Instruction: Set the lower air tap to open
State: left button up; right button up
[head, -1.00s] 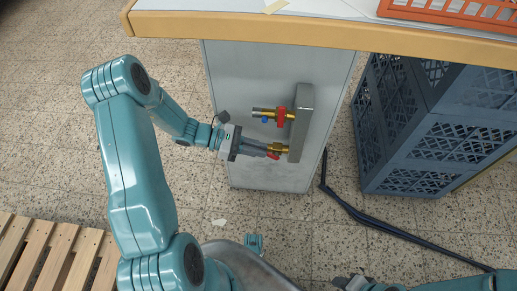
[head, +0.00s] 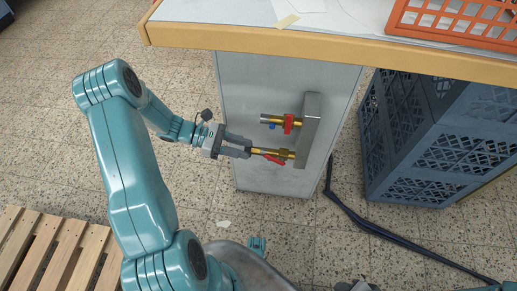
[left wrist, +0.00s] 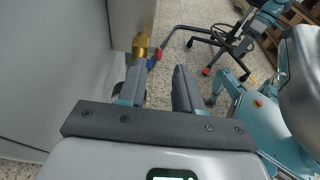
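The lower air tap (head: 285,154) is a brass fitting on a grey block on the side of the bench's grey panel. Its red lever (head: 274,160) lies roughly along the brass pipe, slightly slanted. My left gripper (head: 249,147) is open and empty, with its fingertips just left of the tap's outer end. In the left wrist view the brass fitting (left wrist: 141,46) shows beyond the left fingertip, with a bit of red (left wrist: 159,54) near it. The gap between the fingers is empty. Whether a fingertip touches the tap is unclear.
The upper tap (head: 298,122) sits just above, its red lever crosswise to its pipe. The bench top (head: 330,38) overhangs the panel. A wooden pallet (head: 50,250) is at lower left.

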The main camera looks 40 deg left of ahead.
pick_arm(q)
jog(key=p+v, duration=0.1)
jog(key=v, duration=0.8)
jog(key=shift+a, duration=0.1)
jog(key=y+b, duration=0.1)
jog(key=b, duration=0.1)
send_near(266, 154)
jog(key=shift+g, duration=0.4)
jog(key=x, duration=0.8)
jog(key=shift+w+d, duration=0.25)
jog(key=shift+w, duration=0.1)
